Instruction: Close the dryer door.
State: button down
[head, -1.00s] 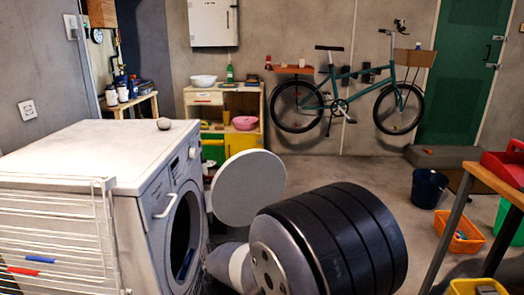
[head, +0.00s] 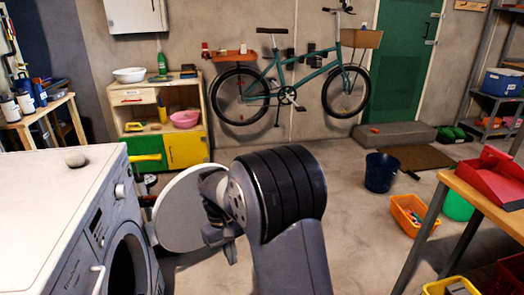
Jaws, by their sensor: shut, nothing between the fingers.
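The white dryer (head: 60,195) stands at the lower left, with a dark round opening (head: 122,272) in its front. Its round light-grey door (head: 178,218) stands open, swung out from the far side of the opening. My gripper (head: 230,250) is at the door's right edge, small and partly hidden behind my arm. It is shut and holds nothing. I cannot tell whether it touches the door.
A grey stone-like lump (head: 76,159) lies on the dryer top. A low cabinet (head: 160,115) stands behind the door. A wooden table (head: 485,192), blue bucket (head: 381,172) and orange crate (head: 413,215) are at right. The middle floor is clear.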

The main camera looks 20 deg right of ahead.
aim_at(178, 215)
jog(key=i+l, duration=0.2)
jog(key=i, duration=0.35)
jog(key=i+l+z, duration=0.1)
jog(key=i, duration=0.4)
jog(key=i+l, duration=0.2)
jog(key=i, duration=0.35)
